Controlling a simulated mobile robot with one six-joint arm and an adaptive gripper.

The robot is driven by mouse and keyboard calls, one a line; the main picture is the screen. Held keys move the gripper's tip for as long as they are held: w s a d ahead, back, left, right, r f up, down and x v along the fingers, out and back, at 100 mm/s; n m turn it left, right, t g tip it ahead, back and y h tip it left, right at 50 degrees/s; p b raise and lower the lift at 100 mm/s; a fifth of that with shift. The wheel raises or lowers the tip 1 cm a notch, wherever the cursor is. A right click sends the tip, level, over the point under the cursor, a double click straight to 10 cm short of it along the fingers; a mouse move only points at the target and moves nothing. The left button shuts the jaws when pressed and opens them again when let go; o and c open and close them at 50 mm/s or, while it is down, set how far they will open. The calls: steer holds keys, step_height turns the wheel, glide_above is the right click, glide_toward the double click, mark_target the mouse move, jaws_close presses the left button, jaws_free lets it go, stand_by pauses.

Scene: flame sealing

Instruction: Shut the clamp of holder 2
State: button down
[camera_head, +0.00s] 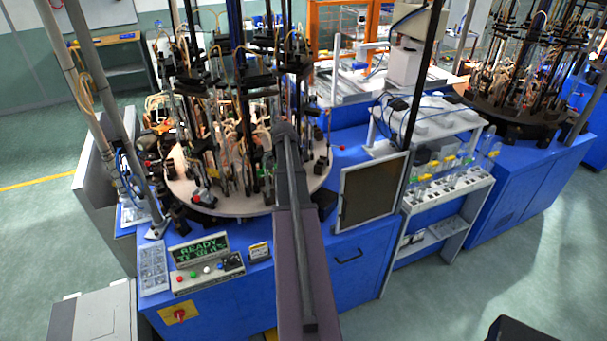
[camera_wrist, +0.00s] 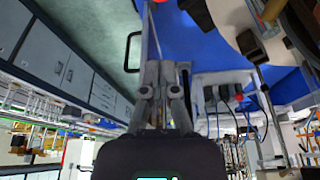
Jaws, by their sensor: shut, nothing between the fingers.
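The round turntable (camera_head: 235,207) stands on the blue machine, carrying several upright holders with black clamps and thin hoses. I cannot tell which one is holder 2, nor whether its clamp is open or shut. My arm reaches from the bottom of the head view to the turntable's front right side, and my gripper cannot be made out there. A pale curved rim, probably the turntable (camera_wrist: 228,14), shows at the upper right, apart from the fingers.
A control panel (camera_head: 207,272) reading READY stands at the machine's front left. A dark framed screen (camera_head: 371,192) stands right of my arm. A white rack (camera_head: 447,190) with glassware is further right. A second machine (camera_head: 530,165) stands at the right.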

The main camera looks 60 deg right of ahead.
steer(key=shift+p+v, duration=0.95)
steer(key=shift+v, duration=0.35)
steer(key=w+a+f+n+t+b, duration=0.1)
steer(key=w+a+f+n+b, duration=0.2)
steer(key=a, duration=0.7)
steer(key=w+a+f+n+y+b, duration=0.15)
steer(key=w+a+n, duration=0.3)
steer(key=a, duration=0.55)
steer(key=w+a+f+n+t+h+b, duration=0.1)
steer(key=w+a+f+n+b, duration=0.15)
steer(key=a+n, duration=0.45)
steer(key=s+a+f+n+b, duration=0.1)
steer(key=a+f+n+b, duration=0.1)
steer(key=a, duration=0.8)
steer(key=s+a+f+n+y+b, duration=0.1)
steer(key=a+f+n, duration=0.1)
steer(key=a+n, duration=0.3)
steer(key=s+a+f+n+y+b, duration=0.1)
steer(key=a+n, duration=0.3)
steer(key=a, duration=1)
steer(key=shift+s+a+f+b, duration=0.4)
steer(key=shift+s+f+b, duration=0.15)
steer(key=shift+f+b, duration=0.25)
